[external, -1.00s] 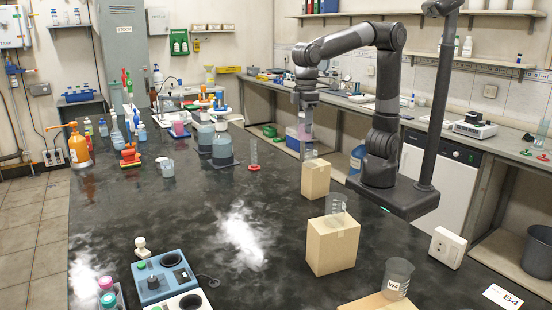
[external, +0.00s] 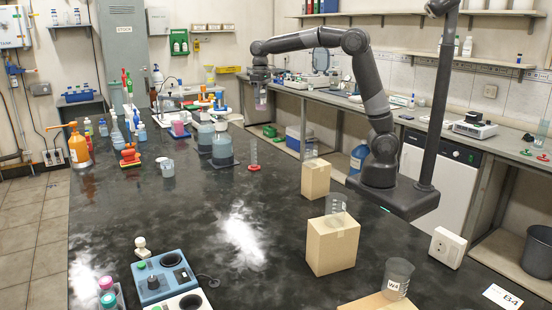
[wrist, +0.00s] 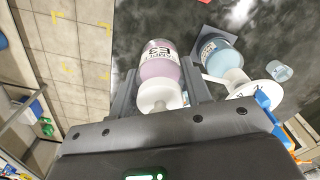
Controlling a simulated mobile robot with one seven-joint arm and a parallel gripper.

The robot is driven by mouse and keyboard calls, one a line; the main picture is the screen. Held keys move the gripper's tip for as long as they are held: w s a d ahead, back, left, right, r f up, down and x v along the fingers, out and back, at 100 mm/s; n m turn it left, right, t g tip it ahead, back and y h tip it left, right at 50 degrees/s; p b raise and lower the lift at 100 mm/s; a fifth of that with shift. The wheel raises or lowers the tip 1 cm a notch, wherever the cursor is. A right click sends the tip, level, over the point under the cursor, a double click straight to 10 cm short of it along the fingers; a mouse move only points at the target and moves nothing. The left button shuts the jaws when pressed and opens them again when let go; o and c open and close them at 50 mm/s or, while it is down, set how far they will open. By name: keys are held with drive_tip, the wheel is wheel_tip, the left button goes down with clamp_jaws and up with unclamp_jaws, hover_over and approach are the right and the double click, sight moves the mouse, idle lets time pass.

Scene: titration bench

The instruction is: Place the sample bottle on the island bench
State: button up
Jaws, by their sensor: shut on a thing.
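My gripper (external: 259,80) is shut on the sample bottle (external: 261,100) and holds it in the air near the far right edge of the island bench (external: 190,235). In the wrist view the sample bottle (wrist: 159,68) lies between the two fingers (wrist: 160,92). It has pink contents, a white cap towards the camera and a label ending in "E3". The bench has a dark mottled top.
Large blue-grey bottles (external: 222,146) stand on the bench, left of and nearer than my gripper. A measuring cylinder (external: 253,156) stands beside them. Cardboard boxes (external: 333,246) stand nearer on the right. The dark middle of the bench is clear. A wall counter (external: 400,116) runs behind.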

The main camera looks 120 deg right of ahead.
drive_tip(key=s+d+m, duration=0.4)
drive_tip(key=s+d, duration=1)
drive_tip(key=s, duration=0.3)
wheel_tip(320, 180, down, 12)
drive_tip(key=shift+w+f, duration=1.75)
drive_tip(key=shift+w, duration=0.2)
drive_tip(key=shift+w+f, duration=1.8)
drive_tip(key=shift+w, duration=0.2)
drive_tip(key=shift+w+f, duration=1.75)
drive_tip(key=shift+w, duration=0.2)
drive_tip(key=shift+f, duration=0.1)
drive_tip(key=o, duration=1.1)
wheel_tip(320, 180, up, 12)
